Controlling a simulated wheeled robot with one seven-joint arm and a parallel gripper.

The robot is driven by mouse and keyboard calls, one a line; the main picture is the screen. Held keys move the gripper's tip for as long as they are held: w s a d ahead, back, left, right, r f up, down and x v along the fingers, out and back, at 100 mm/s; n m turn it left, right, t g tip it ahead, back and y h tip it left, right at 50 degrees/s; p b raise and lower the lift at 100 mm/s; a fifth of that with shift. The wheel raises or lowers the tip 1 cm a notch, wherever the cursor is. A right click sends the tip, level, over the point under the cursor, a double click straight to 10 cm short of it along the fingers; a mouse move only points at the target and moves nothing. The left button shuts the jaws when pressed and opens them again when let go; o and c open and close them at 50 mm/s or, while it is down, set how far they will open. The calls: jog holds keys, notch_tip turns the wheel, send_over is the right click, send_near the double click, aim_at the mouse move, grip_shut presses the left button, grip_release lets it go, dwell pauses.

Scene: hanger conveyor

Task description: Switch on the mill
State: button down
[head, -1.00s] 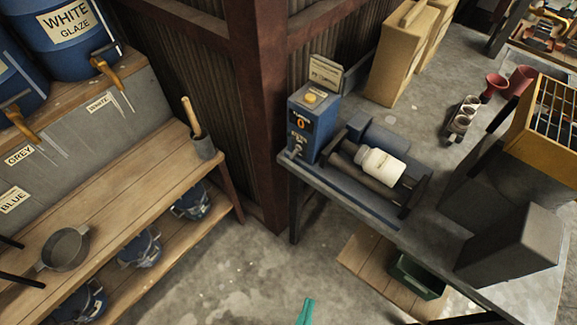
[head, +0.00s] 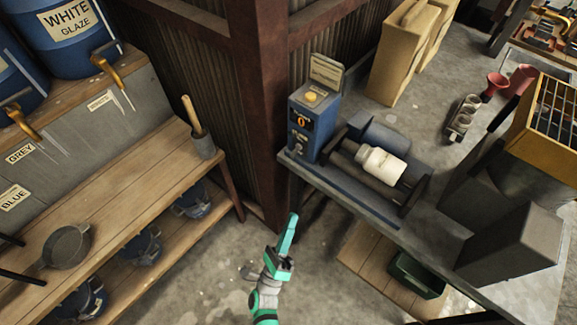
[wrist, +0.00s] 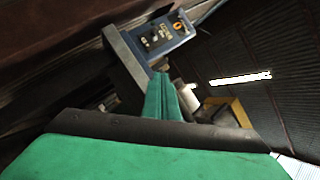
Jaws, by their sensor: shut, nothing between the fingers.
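The mill (head: 383,170) stands on a dark bench, with a white jar (head: 381,164) lying on its rollers. Its blue control box (head: 309,128) is upright at the bench's left end. The box has a yellow button (head: 311,97) on top, a small orange display (head: 302,121) and small controls below it. In the wrist view the control box (wrist: 163,35) is ahead, tilted, beyond my fingertips. My gripper (head: 292,216) is shut and empty, in front of and below the box, apart from it. The green fingers (wrist: 162,80) are together in the wrist view.
The bench (head: 350,200) has its near edge close to my gripper. A rusty post (head: 262,110) rises behind. A grey block (head: 510,245) sits at the bench's right. Open floor lies between.

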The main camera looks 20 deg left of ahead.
aim_at(294, 153)
jog(key=w+a+m+h, duration=0.6)
jog(key=a+m+h, duration=0.1)
jog(key=m, duration=0.7)
jog(key=shift+w+a+r+m+h, duration=0.3)
jog(key=shift+w+a+r, duration=0.15)
jog(key=shift+a, duration=0.2)
jog(key=x, duration=1)
jog(key=shift+f, duration=0.1)
jog(key=shift+a+g, duration=0.1)
jog(key=shift+g, duration=0.2)
jog(key=shift+s+g, duration=0.15)
jog(key=shift+g, duration=0.15)
